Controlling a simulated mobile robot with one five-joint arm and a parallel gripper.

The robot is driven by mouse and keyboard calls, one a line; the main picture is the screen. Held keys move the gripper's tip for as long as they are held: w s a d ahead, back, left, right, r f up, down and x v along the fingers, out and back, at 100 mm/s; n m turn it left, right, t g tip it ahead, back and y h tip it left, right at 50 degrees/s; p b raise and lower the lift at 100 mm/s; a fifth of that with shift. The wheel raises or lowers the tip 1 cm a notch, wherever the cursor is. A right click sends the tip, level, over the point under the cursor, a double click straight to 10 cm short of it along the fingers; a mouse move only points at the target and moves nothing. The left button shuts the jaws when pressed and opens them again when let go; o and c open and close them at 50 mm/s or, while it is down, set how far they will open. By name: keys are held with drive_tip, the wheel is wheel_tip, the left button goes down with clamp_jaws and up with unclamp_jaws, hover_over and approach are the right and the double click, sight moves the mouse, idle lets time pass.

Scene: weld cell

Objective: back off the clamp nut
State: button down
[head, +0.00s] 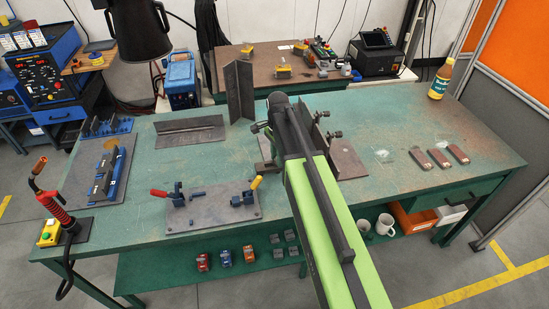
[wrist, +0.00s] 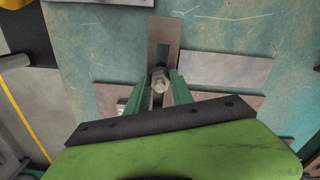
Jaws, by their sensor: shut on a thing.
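In the head view my green arm covers the nut and the fingertips.
Flat steel plates (wrist: 225,67) lie close around the bar. In the head view a fixture plate with toggle clamps (head: 212,208) lies left of my arm, and an upright angle piece (head: 239,92) stands behind. The bench's right side (head: 435,125) has free room.

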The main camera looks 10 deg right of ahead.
drive_tip(key=n, duration=0.4)
drive_tip(key=shift+d+n, duration=0.2)
drive_tip(key=shift+n, duration=0.1)
drive_tip(key=n, duration=0.4)
drive_tip(key=shift+w+n, duration=0.1)
drive_tip(key=shift+n, duration=0.2)
drive_tip(key=n, duration=0.4)
drive_tip(key=shift+n, duration=0.3)
drive_tip(key=n, duration=0.4)
drive_tip(key=shift+r, duration=0.1)
drive_tip(key=n, duration=0.5)
drive_tip(key=shift+a, duration=0.1)
drive_tip(key=n, duration=0.4)
drive_tip(key=shift+n, duration=0.3)
drive_tip(key=n, duration=0.4)
drive_tip(key=shift+n, duration=2.5)
drive_tip(key=shift+a, duration=0.1)
